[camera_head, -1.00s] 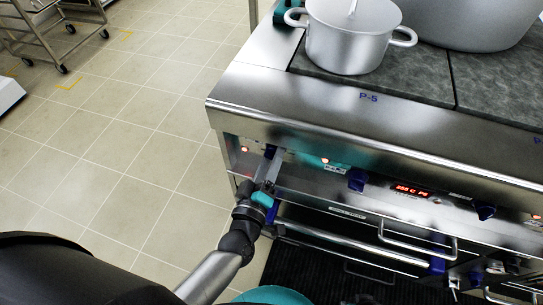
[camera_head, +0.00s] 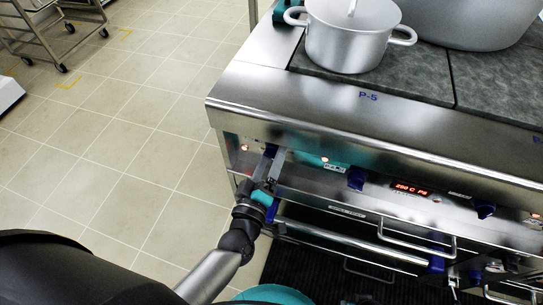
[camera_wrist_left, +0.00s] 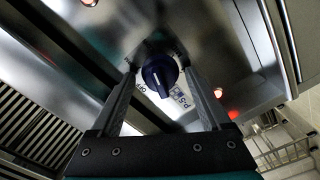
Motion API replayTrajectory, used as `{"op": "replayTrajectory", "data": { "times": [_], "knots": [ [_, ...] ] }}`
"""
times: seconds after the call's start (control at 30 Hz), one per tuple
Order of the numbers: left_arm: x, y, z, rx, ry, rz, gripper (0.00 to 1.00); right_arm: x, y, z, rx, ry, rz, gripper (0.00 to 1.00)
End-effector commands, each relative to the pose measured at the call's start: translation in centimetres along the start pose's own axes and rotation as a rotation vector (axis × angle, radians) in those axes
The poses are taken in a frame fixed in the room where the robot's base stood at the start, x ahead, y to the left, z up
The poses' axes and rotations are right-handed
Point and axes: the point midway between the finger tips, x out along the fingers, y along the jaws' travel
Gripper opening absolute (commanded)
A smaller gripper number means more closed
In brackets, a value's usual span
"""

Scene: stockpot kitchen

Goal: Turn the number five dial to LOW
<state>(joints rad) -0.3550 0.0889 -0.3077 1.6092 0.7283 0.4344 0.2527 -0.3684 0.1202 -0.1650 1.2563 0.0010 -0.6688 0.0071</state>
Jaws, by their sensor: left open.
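The number five dial is a dark blue knob (camera_head: 271,151) at the left end of the cooker's front panel, partly hidden by my gripper in the head view. In the left wrist view the dial (camera_wrist_left: 157,77) sits between my fingers, with a "P-5" label beside it and an "OFF" mark to its left. Its grip bar points toward the bottom of that picture. My left gripper (camera_head: 269,165) is open, with one finger on each side of the knob. I cannot tell whether the fingers touch it.
Two more blue dials, a middle one (camera_head: 357,179) and a right one (camera_head: 484,210), flank a red display (camera_head: 410,189). An oven handle (camera_head: 417,241) is below the panel. A lidded pot (camera_head: 350,38) stands on the cooktop. Tiled floor (camera_head: 120,130) is clear at left.

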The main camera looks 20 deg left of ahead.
Motion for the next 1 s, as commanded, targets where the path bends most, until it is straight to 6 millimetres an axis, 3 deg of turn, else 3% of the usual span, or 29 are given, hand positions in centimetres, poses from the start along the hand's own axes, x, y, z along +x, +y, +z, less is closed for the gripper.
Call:
{"op": "replayTrajectory", "data": {
  "times": [0.23,0.37,0.8,1.0],
  "knots": [
    [-0.4,0.0,0.0,0.000,0.000,-0.001,0.80,-0.1,0.0,-0.1,0.000,0.003,0.000,0.48],
    [-2.0,0.0,0.0,0.001,-0.002,-0.002,0.80,0.3,0.3,0.6,-0.003,0.000,0.003,0.48],
    [-11.9,0.1,0.0,0.000,-0.004,-0.002,0.80,1.5,1.8,4.0,-0.008,-0.007,0.021,0.48],
    [-14.6,0.0,0.0,0.001,-0.001,-0.001,0.80,1.6,2.1,4.8,-0.008,-0.007,0.025,0.48]
  ]
}}
